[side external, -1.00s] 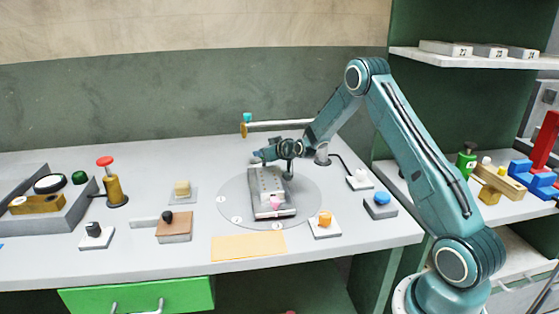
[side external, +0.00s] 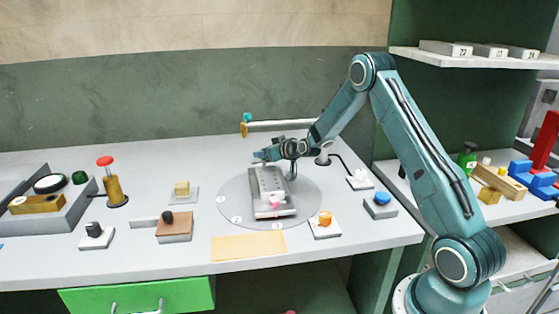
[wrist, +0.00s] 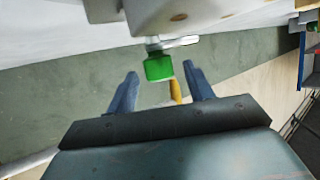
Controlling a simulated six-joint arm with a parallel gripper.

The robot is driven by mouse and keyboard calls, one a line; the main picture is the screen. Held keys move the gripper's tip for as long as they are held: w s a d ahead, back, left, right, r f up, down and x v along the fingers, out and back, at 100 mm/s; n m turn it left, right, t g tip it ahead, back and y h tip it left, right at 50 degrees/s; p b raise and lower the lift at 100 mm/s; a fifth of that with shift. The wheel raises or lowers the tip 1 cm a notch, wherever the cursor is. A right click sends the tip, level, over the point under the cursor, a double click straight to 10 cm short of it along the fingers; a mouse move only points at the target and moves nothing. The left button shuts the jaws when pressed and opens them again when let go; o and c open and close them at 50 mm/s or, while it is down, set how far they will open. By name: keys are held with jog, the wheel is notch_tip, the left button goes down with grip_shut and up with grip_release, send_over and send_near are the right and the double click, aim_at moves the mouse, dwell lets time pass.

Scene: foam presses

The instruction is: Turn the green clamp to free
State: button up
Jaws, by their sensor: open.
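The green clamp (wrist: 159,67) shows in the wrist view as a green block on a metal shaft, under the edge of a pale body. It lies between and just beyond the two blue fingers of my gripper (wrist: 160,82). The fingers are open, one to each side of it, and I cannot tell if they touch it. In the side external view my gripper (side external: 262,156) is at the far end of the grey press (side external: 268,183) on the round plate. The green clamp is hidden there.
The press stands on a round turntable plate (side external: 236,197). A horizontal bar (side external: 280,124) runs behind my gripper. A brass post with a red knob (side external: 111,185) stands to the left. An orange knob (side external: 325,218) and a blue button (side external: 381,199) are to the right. A yellow mat (side external: 248,247) lies in front.

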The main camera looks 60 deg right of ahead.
jog(key=v, duration=1.2)
dwell(0.3)
jog(key=w+d+n+y, duration=0.3)
jog(key=w+d+y, duration=0.2)
jog(key=w, duration=0.1)
jog(key=s+d+n+g+y, duration=0.2)
jog(key=s+d+n+y, duration=0.2)
jog(key=n+y, duration=0.1)
jog(key=shift+d+n, duration=0.25)
jog(key=shift+n, duration=0.25)
jog(key=shift+s, duration=0.1)
jog(key=x, duration=1.3)
jog(key=shift+w+a, duration=0.2)
jog(key=shift+w, duration=0.15)
jog(key=shift+c, duration=0.2)
